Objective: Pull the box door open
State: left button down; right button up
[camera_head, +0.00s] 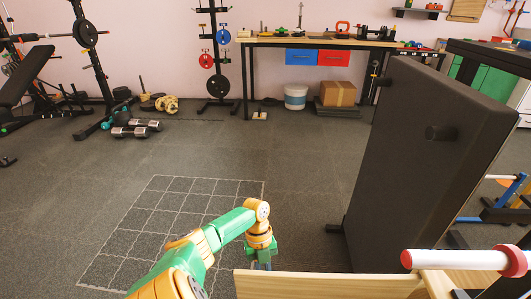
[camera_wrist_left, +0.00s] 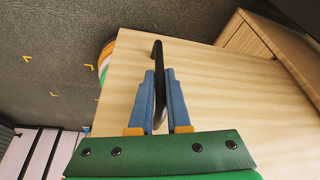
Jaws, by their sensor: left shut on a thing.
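The box door (camera_head: 320,284) is a pale wooden panel. Its top edge runs across the bottom of the head view, and its face (camera_wrist_left: 230,90) fills much of the left wrist view. A dark upright handle (camera_wrist_left: 157,48) stands out from that face. My left gripper (camera_head: 262,265) is at the door's left end; in the left wrist view its blue fingers (camera_wrist_left: 160,75) are closed on the handle from both sides. More pale wood of the box (camera_wrist_left: 252,45) shows at the upper right there. How far the door stands open is hard to tell. My right gripper is not in view.
A large dark padded block (camera_head: 420,150) stands behind the door. A white bar with red ends (camera_head: 455,260) lies close to the box at lower right. The floor to the left, with a white grid (camera_head: 170,225), is clear. Dumbbells (camera_head: 135,128) lie farther back.

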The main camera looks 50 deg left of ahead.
pick_arm(q)
jog(key=shift+a, duration=0.1)
dwell(0.3)
jog(key=c, duration=0.9)
grip_release()
jog(key=shift+w, duration=0.1)
jog(key=p+v, duration=0.1)
jog(key=v, duration=0.6)
